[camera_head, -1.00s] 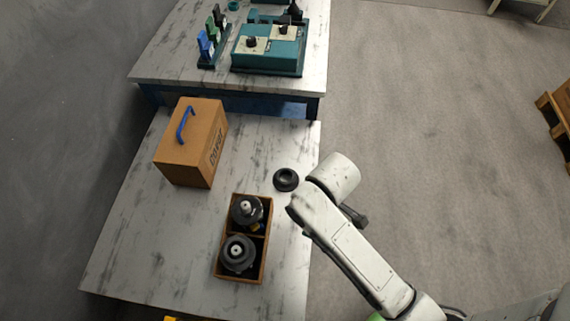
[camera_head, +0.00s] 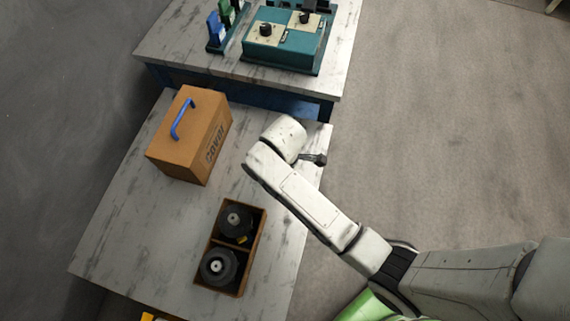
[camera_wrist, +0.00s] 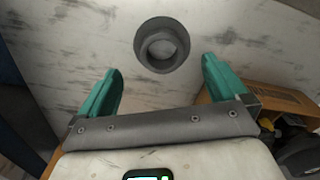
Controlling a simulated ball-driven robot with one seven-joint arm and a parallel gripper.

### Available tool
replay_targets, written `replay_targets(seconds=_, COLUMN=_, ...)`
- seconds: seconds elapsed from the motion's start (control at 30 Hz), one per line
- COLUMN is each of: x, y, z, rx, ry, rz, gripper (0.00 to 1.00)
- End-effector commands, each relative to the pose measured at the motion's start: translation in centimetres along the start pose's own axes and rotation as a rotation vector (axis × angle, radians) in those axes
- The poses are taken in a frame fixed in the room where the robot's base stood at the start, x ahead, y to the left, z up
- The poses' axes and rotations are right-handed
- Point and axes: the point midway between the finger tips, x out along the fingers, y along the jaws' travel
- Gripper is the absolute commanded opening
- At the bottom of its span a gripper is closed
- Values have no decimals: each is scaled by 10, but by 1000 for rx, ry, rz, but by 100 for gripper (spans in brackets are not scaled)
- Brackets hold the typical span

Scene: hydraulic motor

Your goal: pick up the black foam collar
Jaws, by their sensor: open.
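The black foam collar (camera_wrist: 162,46) shows in the wrist view as a dark ring with a hole, lying flat on the marbled table top. My gripper (camera_wrist: 160,85) is open, with its two green fingers apart and nothing between them. The collar lies beyond the fingertips, roughly centred between them, and does not touch them.
An open wooden crate (camera_head: 250,256) with two dark motor parts (camera_head: 236,222) stands near the arm; its edge (camera_wrist: 270,97) shows at right in the wrist view. A brown box (camera_head: 188,136) with a blue handle stands at left. A teal control unit (camera_head: 290,45) sits on the farther table.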

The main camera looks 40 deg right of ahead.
Motion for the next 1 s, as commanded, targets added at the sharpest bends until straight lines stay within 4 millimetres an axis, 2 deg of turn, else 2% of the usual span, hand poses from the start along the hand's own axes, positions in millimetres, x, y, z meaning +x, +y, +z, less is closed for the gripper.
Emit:
replay_targets(seconds=0.23, x=18, y=-1, z=0, rx=1, ry=-1, rz=-1, gripper=100)
replay_targets(seconds=0.57, x=60, y=-3, z=1, rx=2, ry=-1, rz=-1, gripper=100)
replay_targets(seconds=0.87, x=63, y=-3, z=1, rx=2, ry=0, rz=0, gripper=99)
replay_targets(seconds=1.0, x=63, y=-3, z=1, rx=2, ry=0, rz=0, gripper=86)
